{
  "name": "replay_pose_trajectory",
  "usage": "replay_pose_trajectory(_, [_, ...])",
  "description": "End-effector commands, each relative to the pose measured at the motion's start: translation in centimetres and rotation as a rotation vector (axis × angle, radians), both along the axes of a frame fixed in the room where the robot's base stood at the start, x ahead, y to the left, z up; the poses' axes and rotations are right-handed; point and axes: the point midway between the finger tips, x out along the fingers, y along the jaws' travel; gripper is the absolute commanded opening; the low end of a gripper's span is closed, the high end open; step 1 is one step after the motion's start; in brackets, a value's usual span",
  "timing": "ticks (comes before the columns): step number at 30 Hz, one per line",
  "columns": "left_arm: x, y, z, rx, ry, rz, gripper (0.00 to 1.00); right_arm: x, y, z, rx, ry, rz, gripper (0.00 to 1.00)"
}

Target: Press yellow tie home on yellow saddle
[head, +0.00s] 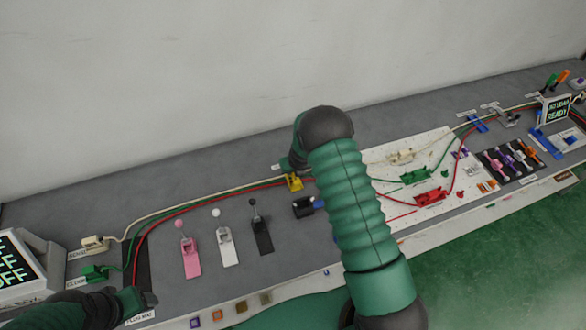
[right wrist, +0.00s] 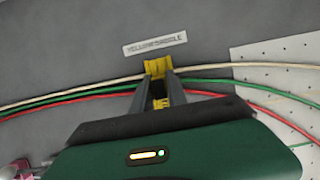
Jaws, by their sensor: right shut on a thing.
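The yellow saddle (head: 293,182) sits on the grey bench beside the cable run, partly hidden by my right arm. In the right wrist view the saddle (right wrist: 157,67) stands just below its "YELLOW SADDLE" label, with white, green and red cables running to it from both sides. My right gripper (right wrist: 159,90) has its two fingers close together right at the saddle. A small yellow piece, apparently the yellow tie (right wrist: 160,103), shows between the fingers. Whether it is seated on the saddle I cannot tell. My left gripper (head: 137,299) is low at the left, its jaws unclear.
Pink (head: 190,258), white (head: 226,248) and black (head: 261,235) lever fixtures stand left of my right arm. A white pegboard (head: 440,150) with green (head: 415,176) and red (head: 430,197) fixtures lies to the right. A screen (head: 18,268) stands at the left edge.

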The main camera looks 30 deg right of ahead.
Motion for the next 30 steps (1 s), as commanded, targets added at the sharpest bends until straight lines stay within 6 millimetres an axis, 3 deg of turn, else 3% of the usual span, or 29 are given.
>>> replay_pose_trajectory(30, [0.0,0.0,-1.0,0.000,0.000,0.000,0.66,0.0,0.0,-1.6,-0.001,0.000,0.000,0.00])
